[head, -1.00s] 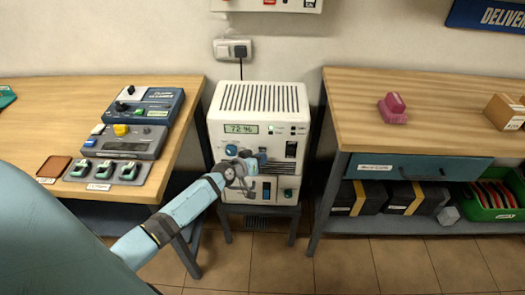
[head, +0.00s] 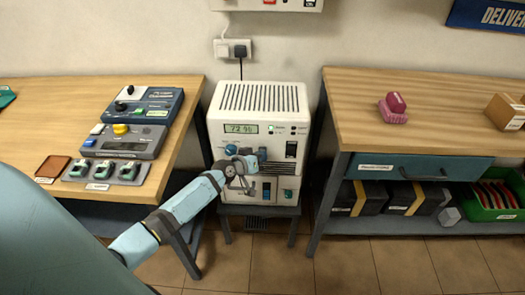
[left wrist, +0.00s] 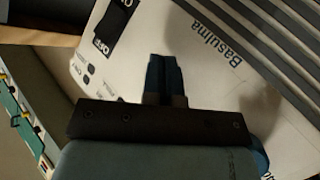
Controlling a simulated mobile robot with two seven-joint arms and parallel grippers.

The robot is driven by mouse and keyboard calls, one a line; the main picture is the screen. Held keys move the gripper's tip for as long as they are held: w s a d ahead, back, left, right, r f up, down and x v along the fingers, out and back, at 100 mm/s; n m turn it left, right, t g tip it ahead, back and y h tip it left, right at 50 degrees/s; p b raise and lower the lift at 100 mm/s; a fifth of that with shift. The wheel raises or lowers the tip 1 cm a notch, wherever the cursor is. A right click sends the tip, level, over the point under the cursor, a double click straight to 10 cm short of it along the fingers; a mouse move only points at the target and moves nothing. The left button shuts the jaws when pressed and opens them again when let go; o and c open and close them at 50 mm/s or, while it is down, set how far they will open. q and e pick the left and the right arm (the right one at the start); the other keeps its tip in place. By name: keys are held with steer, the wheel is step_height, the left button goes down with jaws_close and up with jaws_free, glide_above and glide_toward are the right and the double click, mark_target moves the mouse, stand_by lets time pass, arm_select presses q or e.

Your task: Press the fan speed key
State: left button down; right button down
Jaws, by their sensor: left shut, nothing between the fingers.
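A white cabinet unit (head: 258,97) with a vented top, a lit display (head: 241,128) and several front controls stands on a low stand. A dark rocker switch (head: 291,149) is at its upper right. A blue knob (head: 231,149) is at its left. I cannot read which control is the fan speed key. My left gripper (head: 262,155) is shut and empty in front of the panel, hiding its middle. In the left wrist view the shut fingers (left wrist: 163,75) lie over the white face. Contact cannot be told. My right gripper is not in view.
A left table (head: 60,100) holds a blue control box (head: 160,95), a grey box (head: 145,146) and a strip of green switches (head: 105,172). A right bench (head: 350,110) holds a pink object (head: 393,107). Both flank the unit closely.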

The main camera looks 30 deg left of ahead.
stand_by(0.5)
arm_select(q)
steer(key=shift+s+d+p, duration=0.35)
steer(key=shift+s, duration=0.3)
steer(key=s+d, duration=0.1)
steer(key=s+p, duration=0.1)
steer(key=s+d+p, duration=0.1)
steer(key=s, duration=0.1)
steer(key=shift+s+d, duration=0.1)
steer(key=shift+d, duration=0.2)
stand_by(0.7)
